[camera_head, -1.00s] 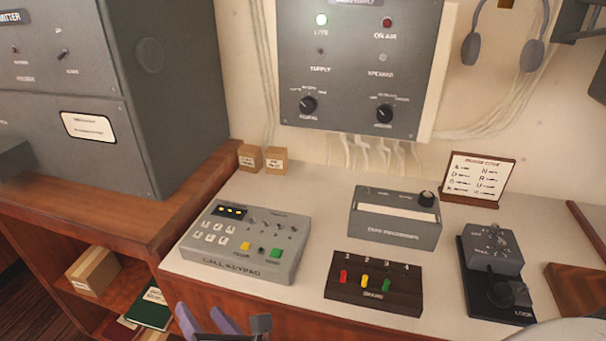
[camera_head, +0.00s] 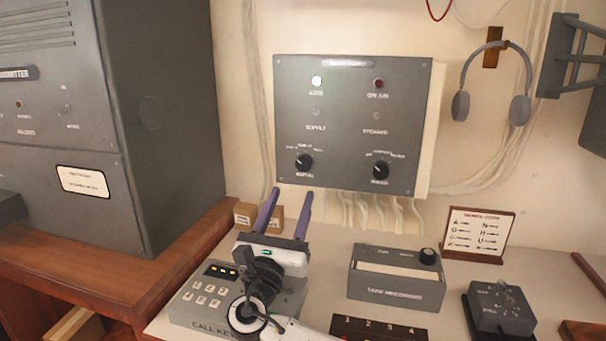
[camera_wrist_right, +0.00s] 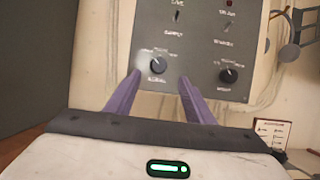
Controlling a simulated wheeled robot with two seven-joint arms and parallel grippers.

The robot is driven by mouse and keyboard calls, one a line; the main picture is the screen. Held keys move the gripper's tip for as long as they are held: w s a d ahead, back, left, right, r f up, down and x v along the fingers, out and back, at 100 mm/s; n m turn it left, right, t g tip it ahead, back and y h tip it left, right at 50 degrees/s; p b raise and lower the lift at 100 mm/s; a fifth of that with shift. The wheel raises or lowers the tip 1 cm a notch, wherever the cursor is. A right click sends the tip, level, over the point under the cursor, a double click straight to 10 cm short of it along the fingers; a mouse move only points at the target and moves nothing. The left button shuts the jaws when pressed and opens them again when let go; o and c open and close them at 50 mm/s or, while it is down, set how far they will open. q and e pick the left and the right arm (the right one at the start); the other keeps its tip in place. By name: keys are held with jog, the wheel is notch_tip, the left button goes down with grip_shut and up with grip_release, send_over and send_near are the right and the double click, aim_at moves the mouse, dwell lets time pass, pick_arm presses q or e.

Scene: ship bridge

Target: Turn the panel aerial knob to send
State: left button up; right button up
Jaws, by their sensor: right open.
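The grey wall panel (camera_head: 345,120) carries two black knobs along its lower part. The aerial knob (camera_head: 304,161) is the left one; it also shows in the right wrist view (camera_wrist_right: 157,65), between and beyond my fingers. Its small position labels are too blurred to read. My right gripper (camera_head: 288,193) has purple fingers, is open and empty, and points up at the panel just below the aerial knob, apart from it. It also shows in the right wrist view (camera_wrist_right: 159,78). My left gripper is not in view.
The second panel knob (camera_head: 380,170) is right of the aerial knob. Below are the call keypad (camera_head: 190,310), partly hidden by my right arm, the tape recorder (camera_head: 397,280) and small boxes (camera_head: 244,215). A large grey cabinet (camera_head: 165,120) stands left. Cables hang under the panel.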

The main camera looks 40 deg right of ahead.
aim_at(303, 166)
jog(key=p+x, duration=0.1)
jog(key=x, duration=0.8)
jog(key=shift+w+d, duration=0.2)
jog(key=shift+w, duration=0.1)
jog(key=c, duration=1.1)
jog(key=shift+o, duration=0.2)
jog(key=shift+f, duration=0.1)
